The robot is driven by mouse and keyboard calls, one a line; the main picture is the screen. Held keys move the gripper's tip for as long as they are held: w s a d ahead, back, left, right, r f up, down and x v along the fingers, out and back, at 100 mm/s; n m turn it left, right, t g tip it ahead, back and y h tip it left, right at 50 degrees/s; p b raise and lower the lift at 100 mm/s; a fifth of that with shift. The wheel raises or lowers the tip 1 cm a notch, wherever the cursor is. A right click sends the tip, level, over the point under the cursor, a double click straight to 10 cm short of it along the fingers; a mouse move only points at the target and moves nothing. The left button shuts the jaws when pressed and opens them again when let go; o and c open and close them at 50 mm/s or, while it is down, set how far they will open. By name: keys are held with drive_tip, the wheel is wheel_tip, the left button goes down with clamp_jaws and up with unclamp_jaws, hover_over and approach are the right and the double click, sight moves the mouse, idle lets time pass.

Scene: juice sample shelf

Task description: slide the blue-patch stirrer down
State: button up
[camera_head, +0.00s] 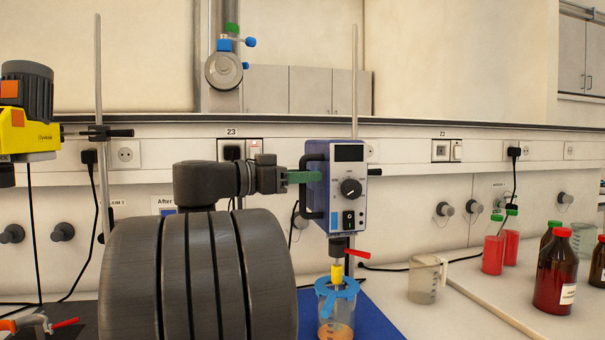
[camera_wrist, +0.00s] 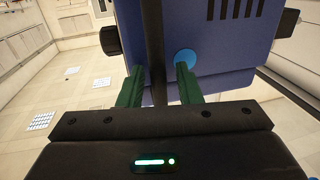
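The stirrer (camera_head: 348,189) is a blue box with a grey front, dial and dark display, mounted upright on a thin metal rod (camera_head: 355,75). In the wrist view its blue body (camera_wrist: 225,45) bears a round bright-blue patch (camera_wrist: 184,58). A black bar handle (camera_wrist: 153,45) runs up its near side. My gripper (camera_head: 303,177) is at the stirrer's left side, at handle height. In the wrist view its green fingers (camera_wrist: 158,84) stand apart on either side of the handle. A gap shows between handle and right finger; contact on the left is unclear.
Below the stirrer, a beaker (camera_head: 337,318) with orange liquid stands on a blue mat (camera_head: 375,322). A red clamp lever (camera_head: 352,253) juts out there. A yellow stirrer (camera_head: 28,128) hangs at left. A jug (camera_head: 426,280) and brown bottles (camera_head: 557,273) stand right.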

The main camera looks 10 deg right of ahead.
drive_tip(key=shift+r, duration=0.2)
drive_tip(key=shift+s+a, duration=0.1)
drive_tip(key=shift+a, duration=0.05)
drive_tip(key=v, duration=1.3)
drive_tip(key=shift+a, duration=0.25)
drive_tip(key=shift+d, duration=0.1)
drive_tip(key=x, duration=1.3)
drive_tip(key=shift+d, duration=0.35)
drive_tip(key=shift+r, duration=0.1)
drive_tip(key=shift+a, duration=0.15)
